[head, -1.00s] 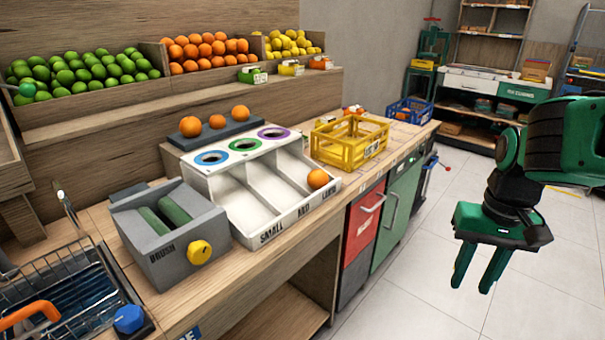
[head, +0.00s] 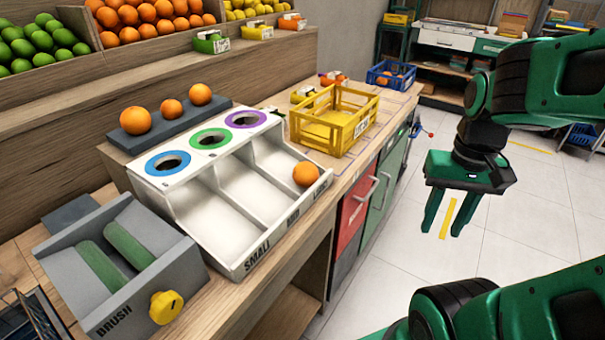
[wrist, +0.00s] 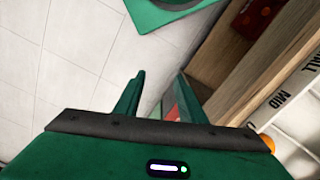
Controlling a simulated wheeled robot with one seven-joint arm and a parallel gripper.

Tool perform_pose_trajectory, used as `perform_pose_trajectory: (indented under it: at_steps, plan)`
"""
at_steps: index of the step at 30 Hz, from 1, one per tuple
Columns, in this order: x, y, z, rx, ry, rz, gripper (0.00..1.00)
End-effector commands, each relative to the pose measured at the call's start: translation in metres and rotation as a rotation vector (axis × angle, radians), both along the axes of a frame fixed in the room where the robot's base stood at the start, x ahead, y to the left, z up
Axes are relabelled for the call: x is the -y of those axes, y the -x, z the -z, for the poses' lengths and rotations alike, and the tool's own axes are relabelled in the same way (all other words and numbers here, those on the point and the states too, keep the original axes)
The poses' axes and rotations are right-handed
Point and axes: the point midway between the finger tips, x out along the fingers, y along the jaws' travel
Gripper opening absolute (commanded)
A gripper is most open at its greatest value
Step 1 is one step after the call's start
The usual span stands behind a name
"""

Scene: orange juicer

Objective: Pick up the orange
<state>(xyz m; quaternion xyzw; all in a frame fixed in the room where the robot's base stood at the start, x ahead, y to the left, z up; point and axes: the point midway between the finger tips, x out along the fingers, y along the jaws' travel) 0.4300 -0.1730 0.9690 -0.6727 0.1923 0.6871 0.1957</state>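An orange (head: 306,174) lies at the front end of the right-hand chute of the white sorter (head: 190,210). Three more oranges sit in a row on a dark grey stand (head: 160,134) behind the sorter: a left one (head: 135,120), a middle one (head: 171,109) and a right one (head: 200,94). My gripper (head: 443,225) is open and empty, fingers pointing down over the floor, to the right of the counter and apart from every orange. In the wrist view its two fingers (wrist: 158,98) are spread, and a bit of orange (wrist: 267,143) shows at the right.
A grey brush box (head: 120,262) with a yellow knob stands left of the sorter. A yellow crate (head: 335,122) and a blue crate (head: 391,75) stand farther along the counter. Fruit bins (head: 150,17) line the back shelf. The tiled floor (head: 400,235) right of the counter is clear.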

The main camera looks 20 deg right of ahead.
Motion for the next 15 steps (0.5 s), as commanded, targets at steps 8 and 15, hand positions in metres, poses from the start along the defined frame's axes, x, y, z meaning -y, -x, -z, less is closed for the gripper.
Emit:
perform_pose_trajectory:
  at_steps: [8,15]
  plan:
    - [-0.01,-0.064,-0.015,0.098,0.008,-0.354,0.64]
    - [-0.073,-0.194,-0.028,0.29,0.008,-1.003,0.64]
